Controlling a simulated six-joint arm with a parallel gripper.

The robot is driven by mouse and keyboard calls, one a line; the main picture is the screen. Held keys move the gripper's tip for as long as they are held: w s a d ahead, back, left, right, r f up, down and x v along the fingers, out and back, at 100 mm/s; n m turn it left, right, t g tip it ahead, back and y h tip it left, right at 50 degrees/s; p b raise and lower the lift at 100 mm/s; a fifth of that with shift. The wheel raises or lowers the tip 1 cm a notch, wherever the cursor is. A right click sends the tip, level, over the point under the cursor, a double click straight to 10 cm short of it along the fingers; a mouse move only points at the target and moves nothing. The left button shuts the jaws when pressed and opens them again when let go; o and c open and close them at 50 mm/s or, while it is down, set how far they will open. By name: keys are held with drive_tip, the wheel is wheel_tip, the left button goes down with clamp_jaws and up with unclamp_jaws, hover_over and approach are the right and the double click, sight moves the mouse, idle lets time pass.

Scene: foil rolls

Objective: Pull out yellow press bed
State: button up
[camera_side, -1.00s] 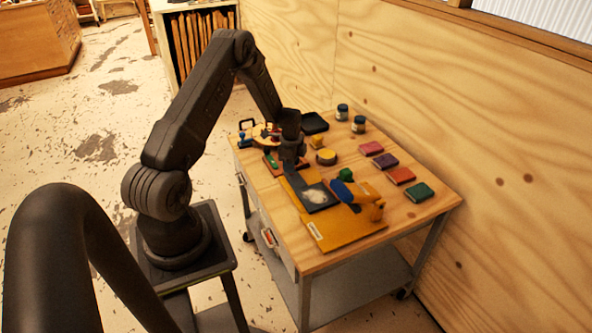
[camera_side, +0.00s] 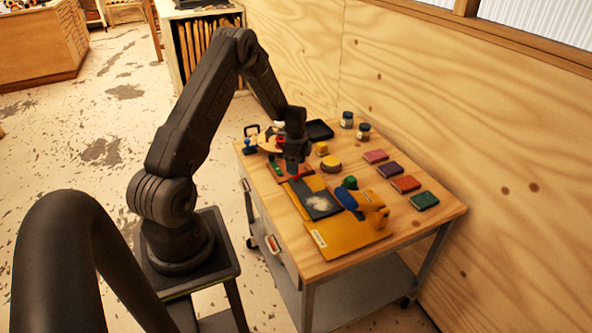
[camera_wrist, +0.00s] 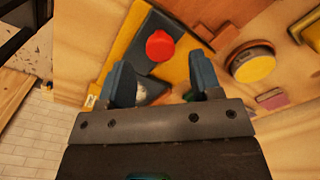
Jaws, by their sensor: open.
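The yellow press base (camera_side: 345,238) lies on the table, with a dark flat bed (camera_side: 305,190) on it carrying a pale grey patch. A red knob (camera_side: 295,178) stands at the bed's far end. The wrist view shows the red knob (camera_wrist: 160,45), the dark bed (camera_wrist: 150,22) and the yellow base (camera_wrist: 120,48). My gripper (camera_wrist: 163,82) is open and empty, above the knob end. In the wrist view the knob appears beyond the fingertips, and the fingers partly hide the bed.
A yellow round tin (camera_side: 331,162) and a yellow block (camera_side: 321,148) sit right of my gripper. Coloured pads (camera_side: 406,184) line the right side. Two jars (camera_side: 363,131) and a black tray (camera_side: 318,130) stand at the back. A plywood wall (camera_side: 470,120) borders the table.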

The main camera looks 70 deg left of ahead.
wheel_tip(320, 180, up, 11)
drive_tip(key=shift+f, duration=0.15)
drive_tip(key=s+d+r+n+t+y, duration=0.15)
drive_tip(key=d+r+n, duration=0.25)
drive_tip(key=d+r, duration=1.25)
drive_tip(key=s+d+r+n+t, duration=0.2)
drive_tip(key=s+d, duration=0.6)
drive_tip(key=s+d+r+n+t+h, duration=0.1)
drive_tip(key=s+d+r+n+t, duration=0.1)
drive_tip(key=s+d, duration=0.6)
drive_tip(key=shift+d+r+n, duration=0.5)
drive_tip(key=shift+d+r, duration=0.05)
drive_tip(key=shift+d, duration=0.1)
